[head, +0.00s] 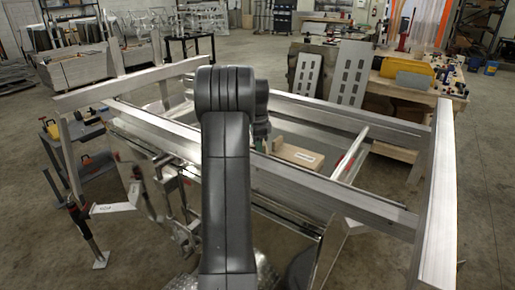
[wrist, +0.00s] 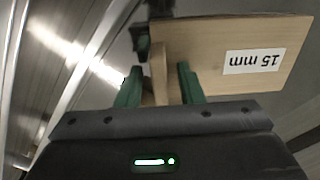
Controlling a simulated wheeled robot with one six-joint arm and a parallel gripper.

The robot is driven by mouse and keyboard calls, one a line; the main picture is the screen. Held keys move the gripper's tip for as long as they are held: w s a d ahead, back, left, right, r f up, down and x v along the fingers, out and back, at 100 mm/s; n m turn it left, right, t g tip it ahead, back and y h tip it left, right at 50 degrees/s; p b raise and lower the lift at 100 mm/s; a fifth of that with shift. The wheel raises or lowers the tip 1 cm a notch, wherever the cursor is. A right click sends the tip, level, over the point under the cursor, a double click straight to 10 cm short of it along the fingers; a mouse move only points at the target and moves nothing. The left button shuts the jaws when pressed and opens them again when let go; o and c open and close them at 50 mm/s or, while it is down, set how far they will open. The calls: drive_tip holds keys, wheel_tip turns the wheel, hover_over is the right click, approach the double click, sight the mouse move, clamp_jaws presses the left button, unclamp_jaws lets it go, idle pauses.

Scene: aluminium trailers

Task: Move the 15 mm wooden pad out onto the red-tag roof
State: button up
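The wooden pad (wrist: 205,55) carries an upside-down "15 mm" label in the wrist view, with a narrow upright wooden piece (wrist: 158,68) at its left end. My gripper (wrist: 160,80) has two green fingers, one on each side of this piece, with gaps visible; it looks open. In the head view the pad (head: 298,155) lies inside the aluminium frame, right of my arm, its left end hidden by the arm. A bar with a red mark (head: 347,163) slants to its right; I cannot tell whether this marks the red-tag roof.
Aluminium rails (head: 435,200) surround the area around the pad. A dark part with green on it (wrist: 142,38) stands just beyond the fingers. A workbench (head: 415,88) with slotted panels is at the back right. Open floor lies to the right.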

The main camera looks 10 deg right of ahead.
wheel_tip(320, 180, up, 12)
drive_tip(key=shift+r+b, duration=0.15)
drive_tip(key=shift+b, duration=0.15)
